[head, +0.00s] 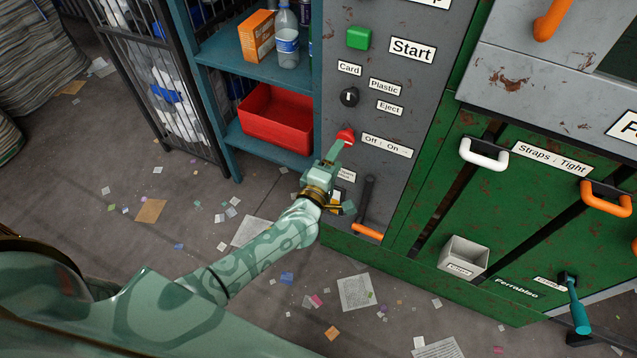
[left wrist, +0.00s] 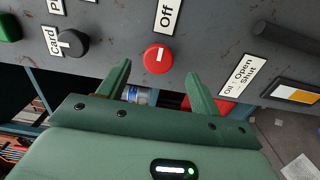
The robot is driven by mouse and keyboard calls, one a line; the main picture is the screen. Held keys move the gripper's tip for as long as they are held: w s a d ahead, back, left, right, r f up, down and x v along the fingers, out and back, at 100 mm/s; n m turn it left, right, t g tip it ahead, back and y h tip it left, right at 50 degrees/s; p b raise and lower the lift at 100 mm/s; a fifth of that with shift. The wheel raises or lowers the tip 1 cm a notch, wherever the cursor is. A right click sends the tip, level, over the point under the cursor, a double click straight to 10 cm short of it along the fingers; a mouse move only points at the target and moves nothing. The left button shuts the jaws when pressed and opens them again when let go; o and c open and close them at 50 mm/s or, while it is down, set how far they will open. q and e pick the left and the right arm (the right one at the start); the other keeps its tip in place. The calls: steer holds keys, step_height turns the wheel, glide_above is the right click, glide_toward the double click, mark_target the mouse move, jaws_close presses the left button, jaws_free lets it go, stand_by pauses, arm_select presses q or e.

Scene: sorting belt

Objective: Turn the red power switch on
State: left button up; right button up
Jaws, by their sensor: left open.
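The red power switch (head: 345,135) is a round knob on the grey control panel, beside a label (head: 387,146) reading "Off : On" with an arrow. In the left wrist view the red knob (left wrist: 157,59) carries a short white mark, and the "Off" end of its label (left wrist: 168,15) shows above it. My left gripper (head: 340,145) is at the knob in the head view. In the left wrist view its two fingers (left wrist: 160,68) are open, with the knob between and just beyond the tips. I cannot tell whether they touch it. My right gripper is not in view.
A black selector (head: 349,97) and a green Start button (head: 358,38) sit higher on the panel. A dark lever (head: 365,200) is below the switch. A blue shelf (head: 262,70) with a red bin (head: 275,117) stands left. Paper scraps litter the floor.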

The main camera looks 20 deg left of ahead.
arm_select(q)
steer(key=s+p, duration=0.2)
steer(key=s, duration=0.9)
steer(key=shift+s+a, duration=0.2)
steer(key=shift+s, duration=0.05)
